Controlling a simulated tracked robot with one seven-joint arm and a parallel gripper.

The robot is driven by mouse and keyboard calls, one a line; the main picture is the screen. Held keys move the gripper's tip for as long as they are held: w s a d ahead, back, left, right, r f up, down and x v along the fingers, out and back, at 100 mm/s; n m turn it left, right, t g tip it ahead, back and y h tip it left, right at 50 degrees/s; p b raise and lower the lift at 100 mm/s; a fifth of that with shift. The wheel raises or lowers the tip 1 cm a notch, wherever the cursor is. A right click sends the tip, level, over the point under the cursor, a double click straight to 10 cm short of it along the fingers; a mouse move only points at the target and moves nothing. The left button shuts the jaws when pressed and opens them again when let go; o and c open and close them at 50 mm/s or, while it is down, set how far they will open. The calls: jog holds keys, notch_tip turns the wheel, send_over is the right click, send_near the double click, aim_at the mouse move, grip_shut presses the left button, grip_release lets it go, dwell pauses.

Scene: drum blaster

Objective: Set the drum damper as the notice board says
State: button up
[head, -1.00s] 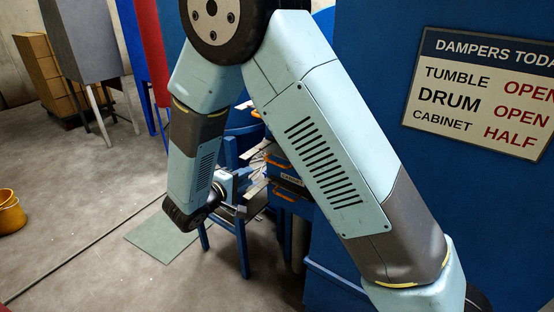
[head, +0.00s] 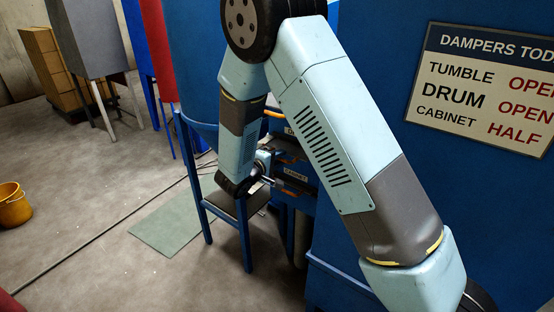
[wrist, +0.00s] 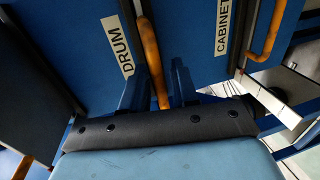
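The notice board (head: 485,90) in the head view reads "DAMPERS TODAY", cut off at the right. It shows TUMBLE OPEN, DRUM OPEN, CABINET HALF. In the wrist view, the DRUM label (wrist: 117,46) is on a blue panel, with the orange-brown drum damper handle (wrist: 150,50) beside it. My gripper (wrist: 159,88) has one blue finger on each side of the handle's lower end. The handle reaches down close to the palm. I cannot tell whether the fingers press on it. In the head view my gripper (head: 268,180) is small, at the blue machine's dampers.
The CABINET label (wrist: 222,27) and its orange handle (wrist: 269,30) are close by on the right in the wrist view. Another handle (wrist: 22,168) is at lower left. A blue stand (head: 243,230) is close to my forearm. A yellow bucket (head: 14,206) is far left.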

grip_shut()
dwell(0.3)
dwell(0.3)
